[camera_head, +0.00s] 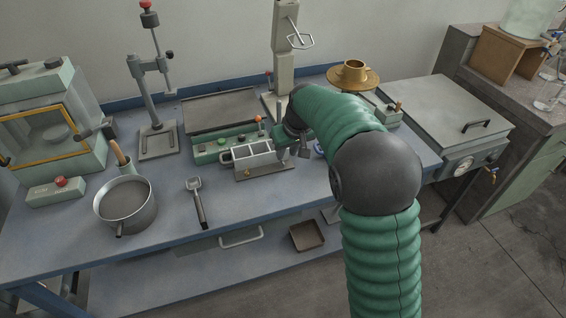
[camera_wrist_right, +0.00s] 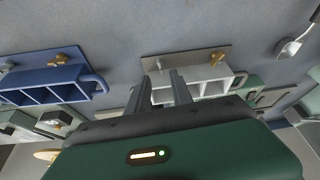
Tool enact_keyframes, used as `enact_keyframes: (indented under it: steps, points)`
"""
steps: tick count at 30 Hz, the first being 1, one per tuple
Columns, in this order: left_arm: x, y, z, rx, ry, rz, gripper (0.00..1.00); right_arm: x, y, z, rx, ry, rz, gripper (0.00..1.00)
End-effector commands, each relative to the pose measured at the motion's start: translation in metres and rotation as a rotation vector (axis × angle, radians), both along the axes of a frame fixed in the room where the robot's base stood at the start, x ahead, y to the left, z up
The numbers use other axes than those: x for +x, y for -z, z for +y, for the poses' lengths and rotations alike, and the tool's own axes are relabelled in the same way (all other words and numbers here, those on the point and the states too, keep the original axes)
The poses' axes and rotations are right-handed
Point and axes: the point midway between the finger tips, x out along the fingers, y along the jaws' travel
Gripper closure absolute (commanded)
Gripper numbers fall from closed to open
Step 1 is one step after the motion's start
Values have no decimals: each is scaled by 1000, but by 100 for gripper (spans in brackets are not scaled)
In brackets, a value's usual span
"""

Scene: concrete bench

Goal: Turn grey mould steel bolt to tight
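The grey mould (camera_head: 256,156) is an open-topped frame with compartments on the bench; it also shows in the right wrist view (camera_wrist_right: 205,74). A brass-coloured wing bolt (camera_wrist_right: 217,59) stands at one end of its long side. A small steel-grey bolt (camera_wrist_right: 158,64) seems to sit at the other end, just beyond my fingertips; its angle is too small to tell. My right gripper (camera_head: 293,146) is at the mould's right end, pointing down. In the right wrist view its two fingers (camera_wrist_right: 162,80) are apart, with nothing clearly between them. My left gripper is out of view.
A blue mould (camera_wrist_right: 52,82) with its own brass bolt lies beside the grey one, mostly hidden behind my arm in the head view. A green control box (camera_head: 212,148) is behind. A scoop (camera_head: 197,200) and pan (camera_head: 126,203) lie left; the front of the bench is clear.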

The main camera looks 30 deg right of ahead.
Motion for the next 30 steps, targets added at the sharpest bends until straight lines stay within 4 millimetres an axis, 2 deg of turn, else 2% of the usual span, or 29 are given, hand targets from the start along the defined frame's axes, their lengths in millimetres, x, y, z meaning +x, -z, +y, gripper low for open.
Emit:
enact_keyframes:
  steps: [1, 3, 9, 17, 18, 24, 30]
  points:
    - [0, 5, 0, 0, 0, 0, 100, 5, 16, -1, 0, -1, 3, 73]
    - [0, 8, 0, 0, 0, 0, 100, 10, 29, -1, 0, -1, 3, 73]
    - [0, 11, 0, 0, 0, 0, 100, 20, 50, -2, -2, -1, 0, 73]
    - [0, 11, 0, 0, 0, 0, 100, 22, 52, -3, -1, -1, -2, 73]
    - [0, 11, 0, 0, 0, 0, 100, 22, 52, -3, -1, -1, -1, 74]
    - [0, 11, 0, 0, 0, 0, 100, 22, 52, -3, -1, -1, -1, 100]
    - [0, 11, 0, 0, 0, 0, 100, 21, 52, -3, -1, -1, -1, 100]
